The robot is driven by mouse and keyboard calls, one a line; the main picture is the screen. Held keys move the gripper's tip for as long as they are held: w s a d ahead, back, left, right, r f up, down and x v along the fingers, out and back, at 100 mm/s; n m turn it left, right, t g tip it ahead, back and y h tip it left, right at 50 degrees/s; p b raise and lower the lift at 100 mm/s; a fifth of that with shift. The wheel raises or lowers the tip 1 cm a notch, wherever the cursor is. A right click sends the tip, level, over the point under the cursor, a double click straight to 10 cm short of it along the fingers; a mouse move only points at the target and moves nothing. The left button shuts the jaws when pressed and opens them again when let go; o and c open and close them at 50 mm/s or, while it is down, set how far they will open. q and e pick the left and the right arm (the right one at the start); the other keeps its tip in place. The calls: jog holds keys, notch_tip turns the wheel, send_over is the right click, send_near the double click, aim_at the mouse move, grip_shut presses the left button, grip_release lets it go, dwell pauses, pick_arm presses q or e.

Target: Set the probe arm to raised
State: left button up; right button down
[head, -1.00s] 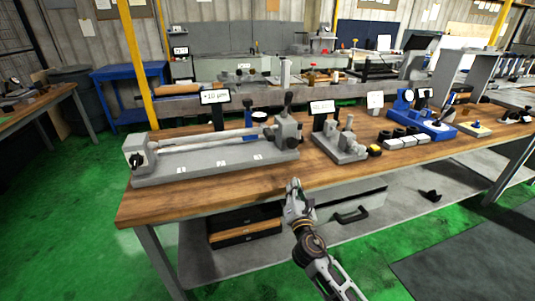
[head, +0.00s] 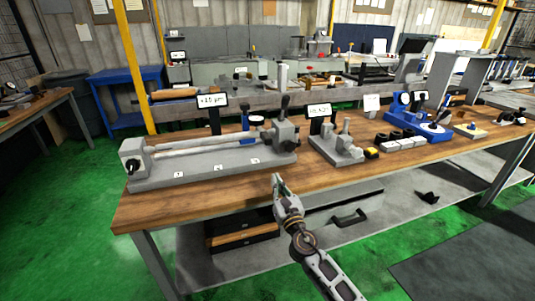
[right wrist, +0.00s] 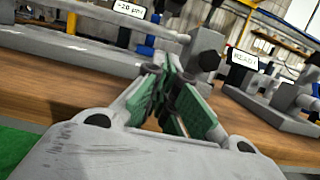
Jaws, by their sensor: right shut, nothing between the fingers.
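A long grey fixture (head: 215,172) with a shaft between two end blocks sits at the left of the wooden bench. A black-knobbed upright lever (head: 285,107) stands on its right end block. A small display (head: 212,101) stands behind it, and a dark gauge-like part with blue (head: 256,121) shows behind the shaft. I cannot tell for sure which part is the probe arm. My right gripper (head: 277,180) is shut and empty, in front of the bench edge and apart from the fixture. In the right wrist view its green-sided fingers (right wrist: 170,98) point toward the fixture's right end. My left gripper is out of view.
A smaller grey fixture (head: 336,147) with a display (head: 319,110) stands right of the long one. Several grey blocks, a yellow-black item (head: 371,153) and a blue gauge stand (head: 418,126) follow farther right. The bench's front strip (head: 200,202) is clear.

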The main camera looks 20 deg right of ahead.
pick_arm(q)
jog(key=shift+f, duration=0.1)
pick_arm(e)
jog(key=shift+w, duration=0.2)
jog(key=shift+x, duration=1.15)
jog(key=shift+p+x, duration=0.3)
jog(key=shift+x, duration=3.45)
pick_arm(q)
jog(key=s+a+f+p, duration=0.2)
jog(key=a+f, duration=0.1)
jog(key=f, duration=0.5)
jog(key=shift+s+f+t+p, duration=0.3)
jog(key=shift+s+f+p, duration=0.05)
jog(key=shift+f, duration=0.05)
pick_arm(e)
jog(key=shift+s+r, duration=0.1)
jog(key=shift+r, duration=1.9)
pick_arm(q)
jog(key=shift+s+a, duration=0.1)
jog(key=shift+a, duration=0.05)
pick_arm(e)
jog(key=shift+r, duration=0.1)
pick_arm(q)
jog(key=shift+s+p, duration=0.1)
jog(key=shift+p, duration=0.3)
